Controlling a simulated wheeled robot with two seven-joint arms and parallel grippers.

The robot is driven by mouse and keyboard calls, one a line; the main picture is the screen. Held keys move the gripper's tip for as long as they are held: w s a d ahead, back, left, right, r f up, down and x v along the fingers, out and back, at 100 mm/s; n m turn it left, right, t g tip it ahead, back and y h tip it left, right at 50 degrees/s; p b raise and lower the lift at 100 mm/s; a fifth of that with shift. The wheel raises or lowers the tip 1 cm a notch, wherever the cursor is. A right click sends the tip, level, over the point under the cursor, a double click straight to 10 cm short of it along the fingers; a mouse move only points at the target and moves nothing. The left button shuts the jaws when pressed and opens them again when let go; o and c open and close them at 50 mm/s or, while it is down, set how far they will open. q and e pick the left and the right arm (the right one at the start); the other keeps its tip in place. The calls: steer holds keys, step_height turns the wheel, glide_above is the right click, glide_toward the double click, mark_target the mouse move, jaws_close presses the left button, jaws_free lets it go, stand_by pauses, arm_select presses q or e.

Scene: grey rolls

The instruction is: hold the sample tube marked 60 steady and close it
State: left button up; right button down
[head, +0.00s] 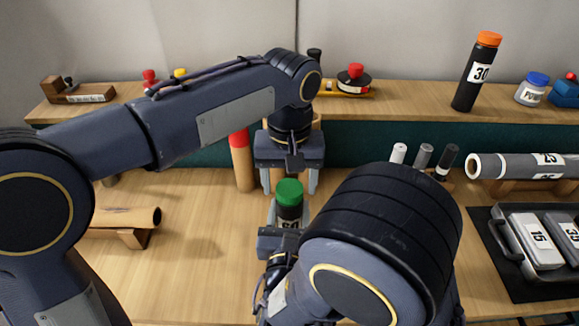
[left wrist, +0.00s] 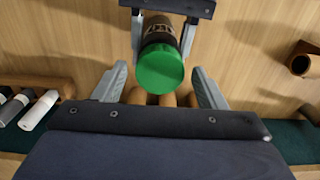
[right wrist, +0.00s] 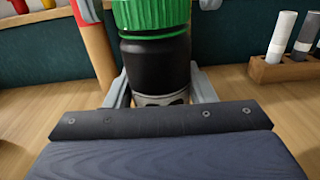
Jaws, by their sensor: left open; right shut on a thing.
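The sample tube (head: 289,216) is black with a pale label, stands upright, and has a green cap (head: 289,192) on its top. Part of its number is hidden in the head view. My right gripper (right wrist: 160,98) is shut on the tube's body, below the cap. My left gripper (head: 291,188) is open and points down from above, its fingers apart behind and above the cap. In the left wrist view the green cap (left wrist: 160,70) lies just beyond the open left fingertips (left wrist: 161,75). Whether the cap is fully seated cannot be told.
A tube marked 30 (head: 478,75) with an orange cap stands on the back shelf (head: 420,100). A red-topped roll (head: 241,160) stands left of my left gripper. A small rack (head: 440,183) holds marker-like rolls at right. A dark tray (head: 510,275) holds numbered cases.

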arm_select(q)
steer(key=shift+f, duration=0.2)
steer(key=c, duration=1)
steer(key=m, duration=0.8)
steer(key=shift+m, duration=0.3)
steer(key=o, duration=1.1)
